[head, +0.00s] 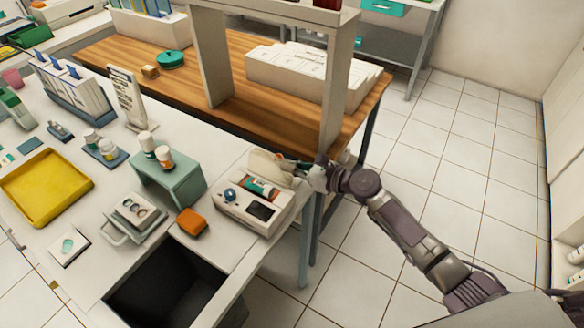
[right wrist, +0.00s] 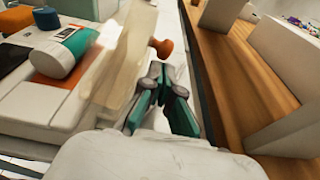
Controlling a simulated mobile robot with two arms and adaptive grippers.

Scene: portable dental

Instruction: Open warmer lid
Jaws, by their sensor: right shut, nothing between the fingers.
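The white warmer (head: 243,212) stands at the right end of the white counter. Its cream lid (head: 268,166) is raised and stands steeply tilted at the back of the warmer. A teal and white cylinder (head: 262,187) shows in the uncovered recess. In the right wrist view the lid (right wrist: 124,55) stands on edge, with an orange knob (right wrist: 162,47) by its far end. My right gripper (head: 300,168) is behind the raised lid. In the wrist view its fingers (right wrist: 163,88) are shut and empty, close to the lid; I cannot tell whether they touch it. My left gripper is not in view.
An orange block (head: 191,222) and a green stand (head: 166,184) with bottles are left of the warmer. A wooden bench (head: 215,112) with a pale shelf post (head: 338,90) is close behind my right gripper. The floor at right is clear.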

